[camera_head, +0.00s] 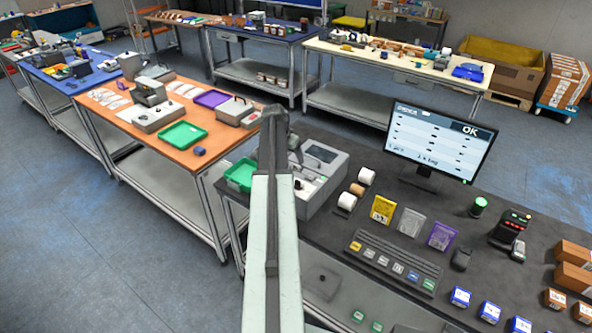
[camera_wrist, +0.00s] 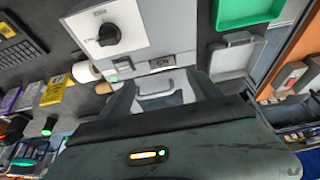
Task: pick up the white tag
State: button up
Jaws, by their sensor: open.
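My gripper (camera_wrist: 163,92) is open in the wrist view, with its two dark fingers apart in front of a grey label printer (camera_wrist: 150,30). A pale flat piece (camera_wrist: 158,84), which looks like the white tag, shows between the fingers below the printer's front edge. I cannot tell whether the fingers touch it. In the head view the printer (camera_head: 325,160) stands on the dark bench, just right of my arm. My arm hides part of the printer's left side, and the tag cannot be made out there.
Right of the printer are paper rolls (camera_head: 347,200), yellow, grey and purple packets, a keypad strip (camera_head: 390,262) and a monitor (camera_head: 440,140) reading OK. A green tray (camera_head: 241,174) sits left of it. An orange-topped table (camera_head: 150,110) stands further left.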

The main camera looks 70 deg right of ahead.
aim_at(295, 165)
jog(key=b+x, duration=0.5)
jog(key=x, duration=0.2)
jog(key=shift+w+d+f+b, duration=0.15)
jog(key=shift+w+d+b, duration=0.05)
jog(key=shift+b, duration=0.2)
jog(key=shift+c, duration=0.3)
grip_shut()
